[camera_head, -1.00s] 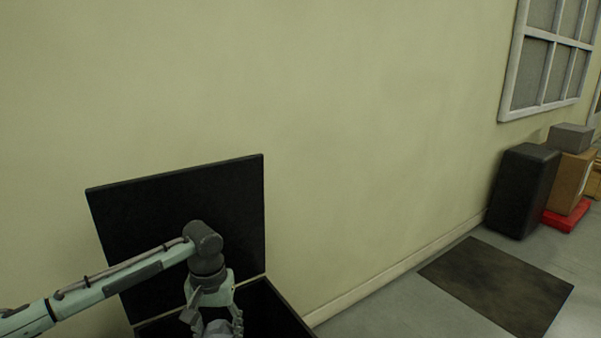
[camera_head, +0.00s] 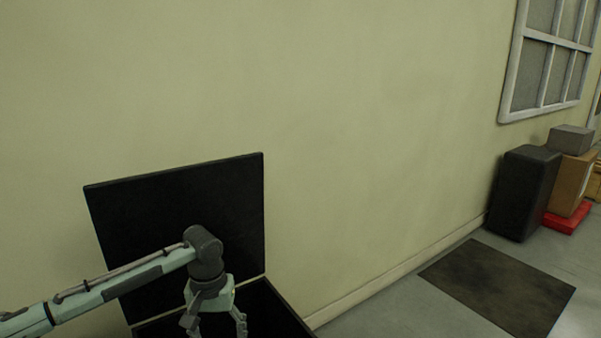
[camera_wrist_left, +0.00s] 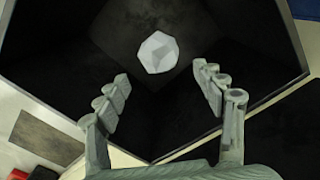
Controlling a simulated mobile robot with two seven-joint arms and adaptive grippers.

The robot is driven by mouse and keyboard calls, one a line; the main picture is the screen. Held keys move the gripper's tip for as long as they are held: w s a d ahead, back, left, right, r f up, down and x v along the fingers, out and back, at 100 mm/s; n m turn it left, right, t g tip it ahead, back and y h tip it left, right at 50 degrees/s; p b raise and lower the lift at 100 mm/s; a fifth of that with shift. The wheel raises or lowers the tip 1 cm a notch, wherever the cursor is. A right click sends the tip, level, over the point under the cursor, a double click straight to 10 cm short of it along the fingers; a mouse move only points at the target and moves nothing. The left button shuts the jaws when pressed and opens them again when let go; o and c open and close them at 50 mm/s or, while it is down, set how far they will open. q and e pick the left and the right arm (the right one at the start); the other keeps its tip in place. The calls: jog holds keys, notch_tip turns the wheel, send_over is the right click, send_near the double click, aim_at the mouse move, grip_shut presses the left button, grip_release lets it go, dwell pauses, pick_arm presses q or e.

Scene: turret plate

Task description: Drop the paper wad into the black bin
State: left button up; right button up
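The black bin (camera_head: 265,312) stands against the wall at the lower left of the head view, its lid (camera_head: 180,200) raised and leaning toward the wall. My left gripper (camera_head: 218,332) is over the bin's opening. In the left wrist view my left gripper (camera_wrist_left: 165,95) is open, its fingers spread with nothing between them. The white paper wad (camera_wrist_left: 158,52) shows beyond the fingertips, against the dark inside of the bin, apart from the fingers. In the head view the wad is hidden. My right gripper is in neither view.
A dark mat (camera_head: 498,285) lies on the grey floor to the right. Beyond it, by the wall, stand a black case (camera_head: 523,192), a cardboard box (camera_head: 571,183) with a grey box (camera_head: 571,139) on top, and a red item (camera_head: 566,218). The floor between bin and mat is clear.

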pick_arm(q)
jog(key=shift+o, duration=0.3)
notch_tip(320, 180, up, 12)
dwell(0.5)
jog(key=shift+s, duration=0.1)
